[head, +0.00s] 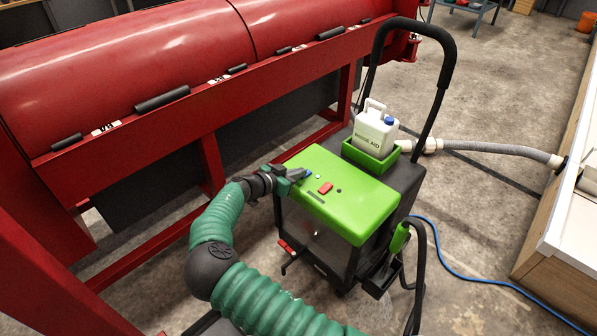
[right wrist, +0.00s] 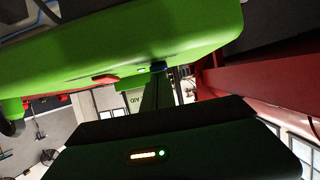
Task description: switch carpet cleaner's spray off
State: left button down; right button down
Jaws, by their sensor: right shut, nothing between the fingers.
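The carpet cleaner has a bright green top (head: 345,196), and its top also fills the upper part of the right wrist view (right wrist: 130,50). A red switch (head: 325,188) sits on this top and shows in the wrist view (right wrist: 105,79). A small blue button or switch (head: 308,173) lies left of it, also in the wrist view (right wrist: 158,66). My right gripper (head: 302,174) is shut and empty, with its fingertips right at the blue one. I cannot tell whether they touch it. My left gripper is not in view.
A white bottle (head: 375,133) stands in a green holder behind the top. A black handle (head: 447,75) rises behind it. A large red machine (head: 150,70) stands left.

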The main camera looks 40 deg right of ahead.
jog(key=shift+f, duration=0.15)
jog(key=shift+f+b, duration=0.45)
jog(key=shift+b, duration=0.3)
jog(key=shift+a+r+h+b, duration=0.1)
jog(key=shift+h+b, duration=0.2)
jog(key=shift+h, duration=0.1)
jog(key=shift+a+r, duration=0.15)
jog(key=shift+r+p, duration=0.15)
jog(key=shift+p, duration=0.15)
jog(key=shift+r, duration=0.65)
